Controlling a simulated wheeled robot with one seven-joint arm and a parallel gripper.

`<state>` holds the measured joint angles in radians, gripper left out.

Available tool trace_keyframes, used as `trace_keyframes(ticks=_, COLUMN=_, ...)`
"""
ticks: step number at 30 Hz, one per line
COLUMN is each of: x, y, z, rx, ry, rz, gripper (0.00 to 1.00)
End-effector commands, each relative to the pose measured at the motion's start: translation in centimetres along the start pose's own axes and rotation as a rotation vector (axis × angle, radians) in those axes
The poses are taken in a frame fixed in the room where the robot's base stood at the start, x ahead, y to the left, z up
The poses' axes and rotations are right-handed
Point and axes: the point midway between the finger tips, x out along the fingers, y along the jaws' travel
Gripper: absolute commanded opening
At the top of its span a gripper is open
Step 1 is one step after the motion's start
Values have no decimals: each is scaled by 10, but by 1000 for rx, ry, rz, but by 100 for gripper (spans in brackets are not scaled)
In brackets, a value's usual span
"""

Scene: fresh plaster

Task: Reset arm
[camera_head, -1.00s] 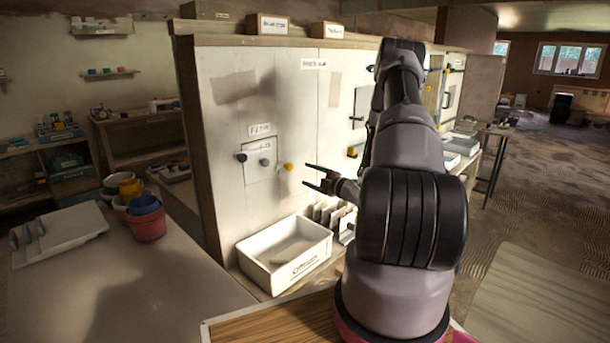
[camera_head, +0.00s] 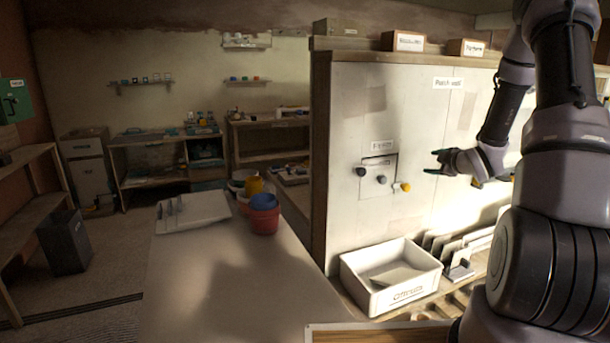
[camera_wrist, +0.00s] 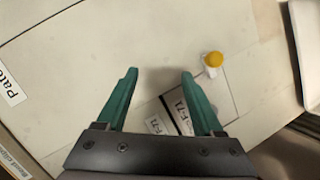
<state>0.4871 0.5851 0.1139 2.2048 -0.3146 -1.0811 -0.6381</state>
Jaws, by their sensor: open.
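My gripper (camera_head: 437,162) is open and empty, held in front of the pale panel wall (camera_head: 342,170) in the head view. Its two green fingers point left in that view, right of a small labelled panel (camera_head: 377,192) with dark, grey and yellow knobs. In the wrist view my gripper (camera_wrist: 158,75) shows its fingers spread apart, with nothing between them but the pale panel surface. The yellow knob (camera_wrist: 213,59) is beyond and right of the right finger. My arm fills the right side of the head view.
A white tray (camera_head: 350,278) stands below the panel, with upright plates (camera_head: 455,252) beside it. A grey table (camera_head: 190,290) at left holds stacked buckets (camera_head: 265,222) and a pale tray (camera_head: 170,224). A dark bin (camera_head: 65,243) stands on the floor at far left.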

Motion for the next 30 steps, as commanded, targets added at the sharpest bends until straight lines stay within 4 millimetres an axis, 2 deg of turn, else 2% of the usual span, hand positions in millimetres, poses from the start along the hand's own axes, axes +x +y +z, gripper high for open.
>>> trace_keyframes(ticks=1, x=-8, y=16, z=-12, rx=33, ry=-34, rz=-2, gripper=69)
trace_keyframes(ticks=6, x=-40, y=48, z=-38, rx=193, ry=-164, rz=-19, gripper=69)
trace_keyframes(ticks=11, x=-80, y=69, z=-67, rx=365, ry=-271, rz=-23, gripper=69)
trace_keyframes(ticks=15, x=-121, y=78, z=-94, rx=531, ry=-352, rz=-24, gripper=69)
trace_keyframes(ticks=23, x=-209, y=70, z=-144, rx=872, ry=-467, rz=-44, gripper=69)
trace_keyframes(ticks=30, x=-296, y=38, z=-193, rx=1205, ry=-545, rz=-114, gripper=69)
